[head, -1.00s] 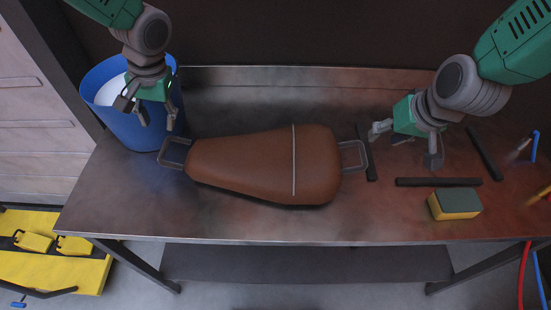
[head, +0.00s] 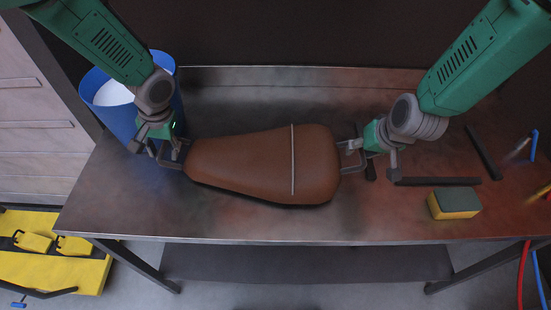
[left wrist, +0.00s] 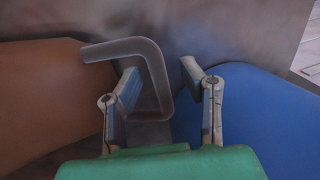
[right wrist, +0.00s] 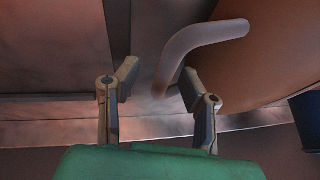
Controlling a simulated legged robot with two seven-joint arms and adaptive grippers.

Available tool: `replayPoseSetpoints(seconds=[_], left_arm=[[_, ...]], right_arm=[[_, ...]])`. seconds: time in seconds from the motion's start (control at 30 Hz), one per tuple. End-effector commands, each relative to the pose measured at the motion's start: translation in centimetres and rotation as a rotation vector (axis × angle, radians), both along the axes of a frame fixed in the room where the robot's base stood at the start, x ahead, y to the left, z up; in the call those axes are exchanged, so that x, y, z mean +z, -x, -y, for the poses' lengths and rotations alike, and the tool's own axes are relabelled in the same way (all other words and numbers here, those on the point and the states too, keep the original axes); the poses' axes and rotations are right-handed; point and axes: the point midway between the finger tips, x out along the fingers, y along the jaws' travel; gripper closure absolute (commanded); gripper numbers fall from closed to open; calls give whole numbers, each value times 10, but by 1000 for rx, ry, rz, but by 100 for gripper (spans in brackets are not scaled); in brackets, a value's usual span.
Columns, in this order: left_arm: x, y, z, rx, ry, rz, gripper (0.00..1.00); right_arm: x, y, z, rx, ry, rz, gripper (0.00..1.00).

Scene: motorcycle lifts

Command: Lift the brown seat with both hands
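The brown seat (head: 255,165) lies on the metal table, with a grey metal handle at each end. My left gripper (head: 162,158) is at the seat's left handle. In the left wrist view my left gripper (left wrist: 160,80) is open, with the left handle's bar (left wrist: 155,80) between its spread fingers. My right gripper (head: 358,157) is at the seat's right handle. In the right wrist view my right gripper (right wrist: 157,85) is open, with the right handle's bar (right wrist: 180,60) between its fingers. The fingers stand apart from each bar.
A blue bin (head: 120,110) stands at the table's left, close by my left gripper. A yellow and dark sponge-like block (head: 454,203) and black bars (head: 438,181) lie on the table (head: 230,222) to the right. The table front is clear.

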Motion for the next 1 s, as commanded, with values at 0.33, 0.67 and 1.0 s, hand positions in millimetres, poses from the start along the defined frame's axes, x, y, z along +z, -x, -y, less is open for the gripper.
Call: replayPoseSetpoints(seconds=[0.33, 0.67, 1.0], left_arm=[[0, 0, 0, 0, 1, -1, 100], [5, 0, -1, 1, 0, 1, 100], [31, 0, -1, 1, 0, 1, 100]], right_arm=[[0, 0, 0, 0, 1, 0, 100], [5, -1, 0, 0, 0, 3, 100], [32, 0, 0, 0, 0, 4, 100]])
